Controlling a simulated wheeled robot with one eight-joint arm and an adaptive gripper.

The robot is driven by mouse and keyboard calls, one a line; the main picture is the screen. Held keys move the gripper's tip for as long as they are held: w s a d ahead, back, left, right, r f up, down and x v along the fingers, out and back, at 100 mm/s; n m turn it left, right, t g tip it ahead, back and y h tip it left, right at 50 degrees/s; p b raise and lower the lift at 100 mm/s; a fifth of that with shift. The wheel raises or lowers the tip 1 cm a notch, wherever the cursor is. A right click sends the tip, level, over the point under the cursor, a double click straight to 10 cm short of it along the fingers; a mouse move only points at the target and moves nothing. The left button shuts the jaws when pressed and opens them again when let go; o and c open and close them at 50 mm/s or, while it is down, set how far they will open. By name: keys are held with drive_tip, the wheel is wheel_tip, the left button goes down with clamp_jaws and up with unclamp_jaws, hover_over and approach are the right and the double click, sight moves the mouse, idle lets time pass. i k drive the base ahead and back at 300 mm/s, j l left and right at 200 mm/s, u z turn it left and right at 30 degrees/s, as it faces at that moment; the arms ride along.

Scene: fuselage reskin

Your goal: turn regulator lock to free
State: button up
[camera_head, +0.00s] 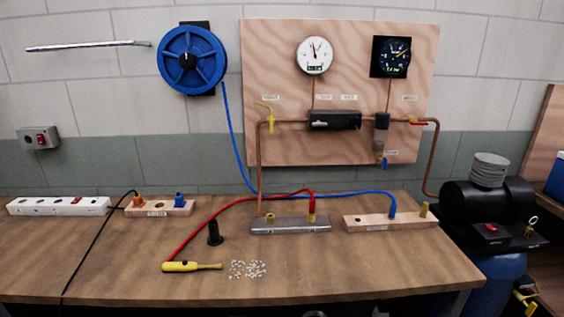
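A wooden panel (280,60) on the wall carries a copper air line. A dark, square-topped unit (382,121) sits in the line right of centre, below the dark gauge (396,56); it looks like the regulator. A grey bowl (379,145) and a small blue handle (384,161) hang under it. A wider black block (335,120) sits in the line to its left, below the white gauge (314,55). I cannot make out which part is the lock or how it is set. My gripper is not in view.
The wooden bench (120,270) stands below the panel. It carries a power strip (58,206), connector blocks (290,225), red and blue hoses, a yellow tool (190,267) and small white pieces (248,269). A black compressor (487,202) stands at right. The bench's front left is mostly clear.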

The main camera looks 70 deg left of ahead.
sight(318, 125)
drive_tip(key=u, duration=2.4)
